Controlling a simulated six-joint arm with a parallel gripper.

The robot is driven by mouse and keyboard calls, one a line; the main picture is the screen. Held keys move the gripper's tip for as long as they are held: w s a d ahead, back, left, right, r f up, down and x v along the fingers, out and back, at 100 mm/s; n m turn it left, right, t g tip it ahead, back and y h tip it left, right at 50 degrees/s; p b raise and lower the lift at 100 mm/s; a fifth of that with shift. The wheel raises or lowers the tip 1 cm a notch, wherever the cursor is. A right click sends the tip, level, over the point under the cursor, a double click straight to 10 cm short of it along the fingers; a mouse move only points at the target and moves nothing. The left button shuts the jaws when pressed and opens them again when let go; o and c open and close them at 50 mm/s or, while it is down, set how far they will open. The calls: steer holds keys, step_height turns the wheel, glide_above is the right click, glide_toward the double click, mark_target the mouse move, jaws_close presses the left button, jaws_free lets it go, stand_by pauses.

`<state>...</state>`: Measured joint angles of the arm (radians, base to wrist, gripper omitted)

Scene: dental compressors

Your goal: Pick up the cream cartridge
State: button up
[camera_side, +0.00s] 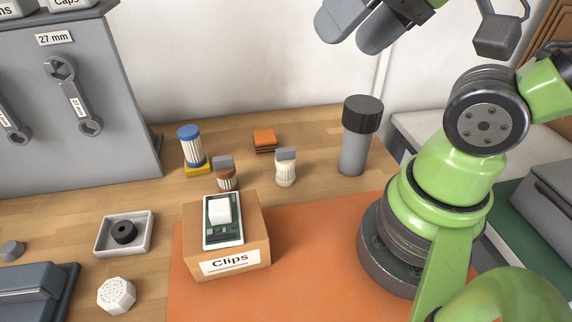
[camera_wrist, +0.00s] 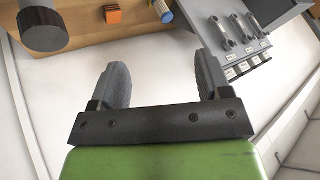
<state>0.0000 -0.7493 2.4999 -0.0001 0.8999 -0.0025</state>
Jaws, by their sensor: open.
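The cream cartridge (camera_side: 286,172) is small and ribbed with a grey cap. It stands upright on the wooden bench in the side view, with nothing touching it. I cannot see it in the wrist view. My gripper (camera_side: 350,34) is high above the bench at the top of the side view, well above the cartridge and to its right. Its two grey fingers are spread apart with nothing between them, and they also show in the wrist view (camera_wrist: 161,62).
A brown cartridge (camera_side: 225,178) stands left of the cream one, and a blue-capped one (camera_side: 191,146) on a yellow base. An orange block (camera_side: 264,139) lies behind. A tall grey cylinder (camera_side: 355,148) stands right. A Clips box (camera_side: 257,230) bearing a circuit board is in front.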

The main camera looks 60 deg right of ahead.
steer(key=w+d+f+n+g, duration=0.1)
steer(key=w+f+n+g, duration=0.1)
steer(key=w+n, duration=0.4)
steer(key=n+g+h, duration=0.2)
steer(key=n+g, duration=0.3)
steer(key=n, duration=1.9)
glide_above(285, 149)
step_height(285, 149, down, 15)
steer(key=shift+f+n, duration=0.3)
steer(key=shift+f, duration=0.1)
step_height(285, 149, down, 4)
steer(key=shift+f, duration=3.1)
steer(key=c, duration=1)
steer(key=shift+r, duration=0.1)
